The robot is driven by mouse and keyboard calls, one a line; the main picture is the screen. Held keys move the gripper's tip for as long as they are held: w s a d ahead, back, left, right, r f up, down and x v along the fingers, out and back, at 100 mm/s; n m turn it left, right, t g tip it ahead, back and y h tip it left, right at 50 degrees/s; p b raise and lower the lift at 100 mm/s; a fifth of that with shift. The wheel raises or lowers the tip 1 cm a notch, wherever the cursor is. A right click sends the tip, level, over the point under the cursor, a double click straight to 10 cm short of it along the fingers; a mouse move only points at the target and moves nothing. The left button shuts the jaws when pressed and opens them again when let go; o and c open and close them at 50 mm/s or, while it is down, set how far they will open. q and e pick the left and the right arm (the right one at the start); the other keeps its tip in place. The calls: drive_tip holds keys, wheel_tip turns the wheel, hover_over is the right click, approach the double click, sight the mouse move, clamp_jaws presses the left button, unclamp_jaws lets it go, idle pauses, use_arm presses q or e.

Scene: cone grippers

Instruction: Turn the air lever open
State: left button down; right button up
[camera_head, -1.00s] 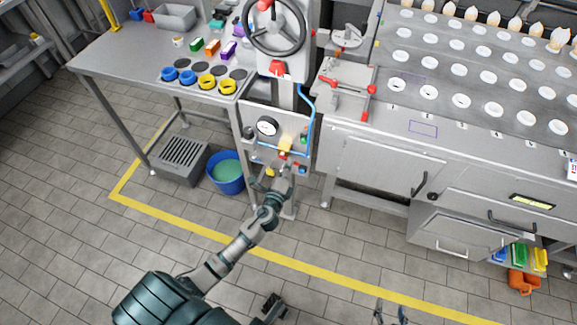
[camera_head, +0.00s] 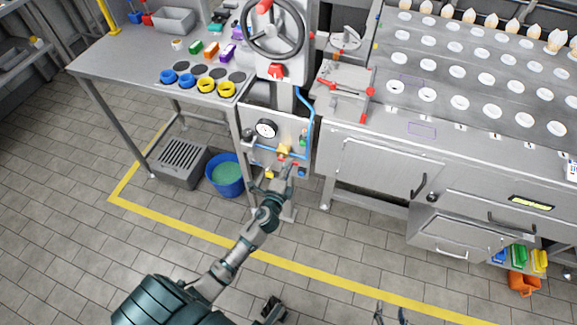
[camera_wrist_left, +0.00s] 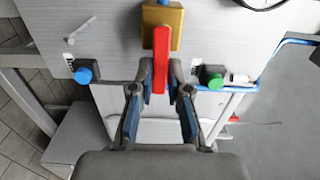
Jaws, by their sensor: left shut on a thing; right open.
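The air lever is a red bar (camera_wrist_left: 160,60) on a brass-yellow valve block (camera_wrist_left: 174,16) in the left wrist view. In that view it runs straight down from the block. The block also shows small in the head view (camera_head: 283,150), on the grey panel below the handwheel. My left gripper (camera_wrist_left: 160,72) is shut on the red lever, with one finger on each side near its lower half. In the head view my left gripper (camera_head: 281,174) is at the panel's lower edge and hides part of the lever. My right gripper (camera_head: 390,314) is open and empty at the bottom edge.
A blue knob (camera_wrist_left: 85,72) and a green knob (camera_wrist_left: 211,76) flank the lever on the panel. A gauge (camera_head: 266,128) sits above left, and a blue hose (camera_head: 311,118) runs at the right. A blue bucket (camera_head: 226,176) stands on the floor to the left.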

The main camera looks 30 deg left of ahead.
use_arm(q)
drive_tip(key=c, duration=1.1)
unclamp_jaws()
drive_tip(key=shift+a+f, duration=0.1)
drive_tip(key=shift+f, duration=0.1)
drive_tip(key=shift+c, duration=0.2)
drive_tip(key=shift+a, duration=0.1)
drive_tip(key=shift+s, duration=0.15)
drive_tip(key=v, duration=1.1)
drive_tip(key=shift+s+d, duration=0.25)
drive_tip(key=shift+s, duration=0.1)
